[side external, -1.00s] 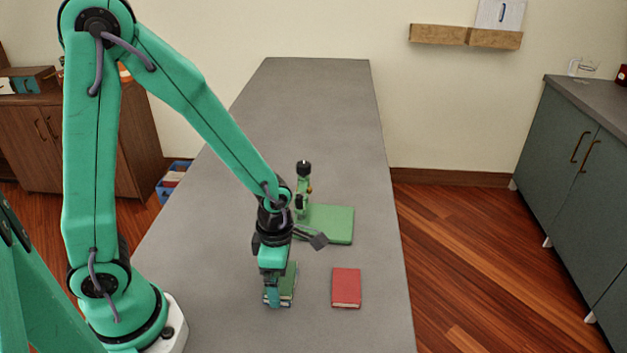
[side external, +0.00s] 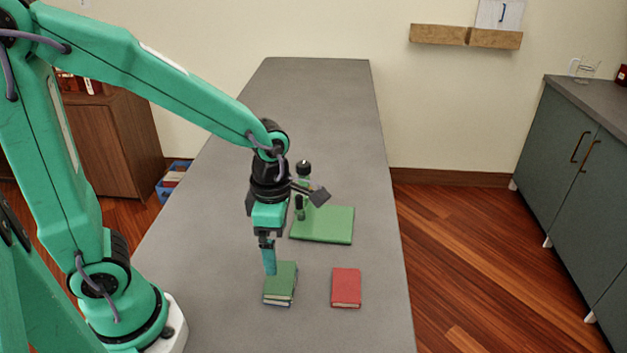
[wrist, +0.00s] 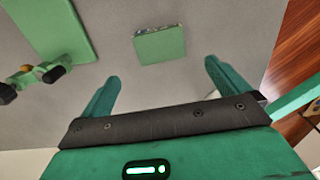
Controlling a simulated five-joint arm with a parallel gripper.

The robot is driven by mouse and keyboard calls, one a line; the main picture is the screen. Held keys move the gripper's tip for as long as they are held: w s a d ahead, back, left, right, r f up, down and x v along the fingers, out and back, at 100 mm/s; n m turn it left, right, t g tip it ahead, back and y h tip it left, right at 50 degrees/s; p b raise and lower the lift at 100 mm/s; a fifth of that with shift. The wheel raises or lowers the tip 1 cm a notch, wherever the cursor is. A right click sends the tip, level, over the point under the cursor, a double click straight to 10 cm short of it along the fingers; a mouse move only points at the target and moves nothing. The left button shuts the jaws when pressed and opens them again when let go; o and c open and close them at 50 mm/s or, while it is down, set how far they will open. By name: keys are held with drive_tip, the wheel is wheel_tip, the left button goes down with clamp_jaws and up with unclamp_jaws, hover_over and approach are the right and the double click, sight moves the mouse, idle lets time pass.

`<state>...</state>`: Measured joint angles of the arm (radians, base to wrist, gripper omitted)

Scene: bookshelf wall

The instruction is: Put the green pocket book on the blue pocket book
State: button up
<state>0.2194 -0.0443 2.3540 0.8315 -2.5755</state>
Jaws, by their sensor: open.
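The green pocket book (side external: 282,277) lies flat on top of another book, whose front edge (side external: 276,304) shows as a thin strip below it. The lower book's cover is almost wholly hidden, so its blue colour is hard to make out. The two look roughly lined up. The green book also shows in the wrist view (wrist: 160,46), ahead of the fingers. My gripper (side external: 268,262) is above the stack's back left part, with its fingers spread and nothing between them in the wrist view (wrist: 162,88).
A red book (side external: 346,287) lies to the right of the stack. Behind are a larger flat green item (side external: 325,225) and a small green and black upright object (side external: 303,170), partly hidden by my wrist. The grey table's far part (side external: 310,100) is clear.

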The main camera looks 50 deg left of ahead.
drive_tip(key=shift+r, duration=1.25)
drive_tip(key=s+a+r+m+t, duration=0.2)
drive_tip(key=r+m, duration=0.3)
drive_tip(key=m, duration=0.8)
drive_tip(key=s+a+r+m+t, duration=0.3)
drive_tip(key=a+r+m, duration=0.1)
drive_tip(key=m, duration=1)
drive_tip(key=shift+s+r+t, duration=0.2)
drive_tip(key=shift+r+t, duration=0.1)
drive_tip(key=shift+r, duration=0.3)
